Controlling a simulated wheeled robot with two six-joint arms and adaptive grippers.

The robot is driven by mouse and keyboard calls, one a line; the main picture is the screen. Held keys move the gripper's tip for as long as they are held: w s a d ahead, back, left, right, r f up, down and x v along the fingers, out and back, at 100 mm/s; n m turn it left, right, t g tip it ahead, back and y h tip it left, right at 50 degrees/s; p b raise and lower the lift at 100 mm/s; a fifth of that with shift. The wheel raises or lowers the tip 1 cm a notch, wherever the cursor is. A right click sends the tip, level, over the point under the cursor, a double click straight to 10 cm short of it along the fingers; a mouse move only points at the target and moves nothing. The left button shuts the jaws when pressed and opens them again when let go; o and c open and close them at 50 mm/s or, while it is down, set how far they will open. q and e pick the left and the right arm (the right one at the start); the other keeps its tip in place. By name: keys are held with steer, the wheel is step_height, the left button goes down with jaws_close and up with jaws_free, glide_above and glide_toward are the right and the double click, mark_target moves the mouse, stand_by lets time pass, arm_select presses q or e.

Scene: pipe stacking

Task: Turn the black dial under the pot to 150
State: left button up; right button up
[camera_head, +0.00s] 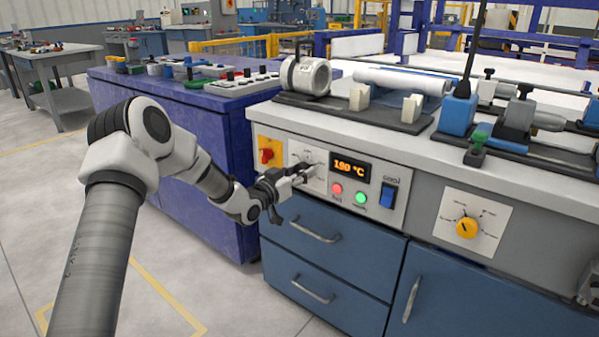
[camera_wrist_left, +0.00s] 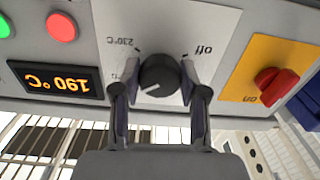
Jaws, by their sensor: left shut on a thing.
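The black dial (camera_wrist_left: 160,76) sits on a light plate (camera_wrist_left: 178,22) of the grey control panel, and the left wrist view shows it upside down. Markings "230°C" and "off" are readable on the plate. My left gripper (camera_wrist_left: 158,92) is shut on the dial, one finger on each side. In the head view my left gripper (camera_head: 306,172) reaches the panel and hides most of the dial. The orange display (camera_head: 350,170) reads 190 °C; it also shows in the left wrist view (camera_wrist_left: 58,82). The pot (camera_head: 306,76), a pale cylinder, lies on the bench above. My right gripper is not in view.
A red switch on a yellow plate (camera_head: 268,152) is close to the left of the dial. Red (camera_head: 337,188) and green (camera_head: 361,197) buttons and a blue rocker switch (camera_head: 388,195) are to its right. Drawer handles (camera_head: 315,230) stick out below.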

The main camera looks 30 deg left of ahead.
arm_select(q)
steer(key=n+p, duration=0.1)
steer(key=n, duration=0.3)
steer(key=shift+r+n+p, duration=0.1)
steer(key=shift+n+p, duration=0.3)
steer(key=n, duration=0.3)
steer(key=shift+p, duration=0.35)
steer(key=shift+n, duration=1.5)
steer(key=o, duration=1.1)
